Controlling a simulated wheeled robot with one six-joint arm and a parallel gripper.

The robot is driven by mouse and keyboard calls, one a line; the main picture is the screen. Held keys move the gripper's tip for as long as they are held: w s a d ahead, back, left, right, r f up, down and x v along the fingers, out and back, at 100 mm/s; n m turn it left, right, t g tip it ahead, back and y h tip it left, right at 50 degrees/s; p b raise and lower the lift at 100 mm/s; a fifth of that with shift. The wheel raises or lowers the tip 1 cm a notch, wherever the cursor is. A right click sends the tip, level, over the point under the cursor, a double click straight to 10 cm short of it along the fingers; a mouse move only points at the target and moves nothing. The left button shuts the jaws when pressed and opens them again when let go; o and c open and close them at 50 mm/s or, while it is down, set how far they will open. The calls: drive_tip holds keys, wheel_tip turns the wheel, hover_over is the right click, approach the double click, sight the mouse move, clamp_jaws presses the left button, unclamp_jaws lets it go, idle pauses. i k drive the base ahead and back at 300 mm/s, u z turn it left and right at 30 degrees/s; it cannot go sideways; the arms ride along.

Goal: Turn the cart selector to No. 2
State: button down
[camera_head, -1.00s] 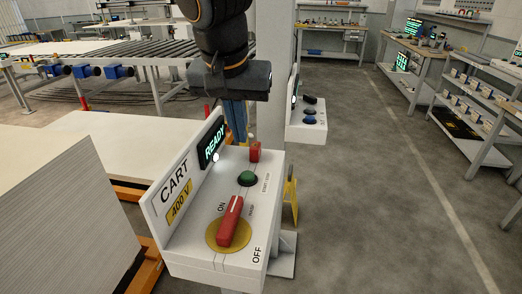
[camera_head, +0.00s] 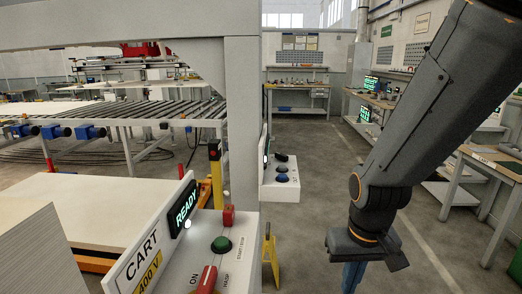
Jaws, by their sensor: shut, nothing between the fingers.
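The panel marked CART (camera_head: 130,262) stands at the lower left, cut off by the bottom edge. Its red handle (camera_head: 207,280) lies beside the ON mark and is partly out of view. A green button (camera_head: 221,245) and a small red block-like control (camera_head: 229,215) sit behind it. I cannot read a No. 2 mark on either. My gripper (camera_head: 353,278) is shut and empty, pointing down at the lower right, well apart from both panels.
A lit READY display (camera_head: 184,209) stands on the CART panel. A thick grey post (camera_head: 242,120) rises behind it. A yellow sign (camera_head: 270,260) stands on the floor below the farther box. Open floor (camera_head: 315,225) lies between the boxes and my arm. Benches line the right.

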sight(285, 158)
drive_tip(key=u, duration=0.55)
drive_tip(key=k, duration=1.3)
drive_tip(key=z, duration=0.05)
drive_tip(key=i, duration=0.65)
drive_tip(key=z, duration=0.95)
drive_tip(key=i, duration=0.9)
drive_tip(key=u, duration=0.35)
drive_tip(key=i, duration=1)
drive_tip(key=u, duration=0.65)
